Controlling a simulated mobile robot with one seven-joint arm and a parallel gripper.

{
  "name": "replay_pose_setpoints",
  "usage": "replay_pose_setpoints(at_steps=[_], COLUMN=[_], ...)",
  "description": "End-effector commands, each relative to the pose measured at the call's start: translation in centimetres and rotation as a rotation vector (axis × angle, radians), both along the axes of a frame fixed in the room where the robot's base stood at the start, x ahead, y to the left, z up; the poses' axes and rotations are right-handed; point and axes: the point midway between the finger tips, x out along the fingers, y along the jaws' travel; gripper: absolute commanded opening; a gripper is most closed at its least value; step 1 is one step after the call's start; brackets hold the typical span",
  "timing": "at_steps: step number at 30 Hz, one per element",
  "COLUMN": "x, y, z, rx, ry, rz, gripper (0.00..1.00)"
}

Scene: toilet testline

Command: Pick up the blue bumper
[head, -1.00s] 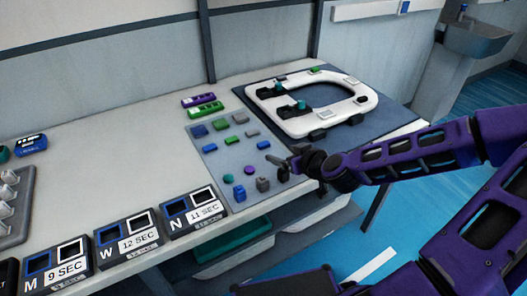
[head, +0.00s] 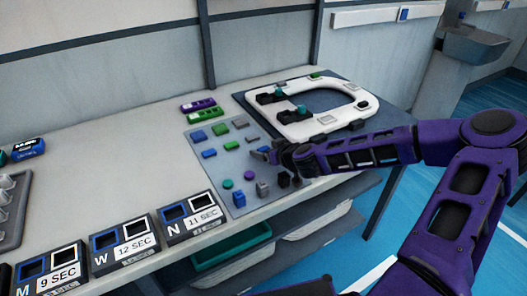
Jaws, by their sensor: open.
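Several small blue pieces lie on a grey-blue mat (head: 222,172) on the table in the head view. One blue block (head: 198,136) is at the mat's back left, a flat blue piece (head: 209,153) is just in front of it, and an upright blue piece (head: 239,198) is at the front. I cannot tell by shape which one is the blue bumper. My gripper (head: 267,153) is open at the mat's right edge, low over or beside another flat blue piece (head: 263,149), which it partly covers. Contact cannot be told.
Green, grey and purple pieces share the mat. A white toilet seat (head: 292,128) with fittings lies on a dark mat behind my arm. Labelled boxes (head: 190,215) line the table's front edge. Purple and green items (head: 201,109) lie at the back. A teal bin (head: 230,247) sits below.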

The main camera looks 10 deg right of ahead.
Motion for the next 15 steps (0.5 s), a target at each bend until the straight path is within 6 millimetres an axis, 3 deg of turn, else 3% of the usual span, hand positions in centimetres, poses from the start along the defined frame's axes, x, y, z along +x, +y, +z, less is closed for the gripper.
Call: replay_pose_setpoints(at_steps=[5,15], x=[-0.01,-0.03], y=[-0.03,-0.03], z=[0.05,0.06], rx=[0.000,0.000], ry=[0.000,0.000], rz=[-0.001,-0.001], gripper=[0.81,0.20])
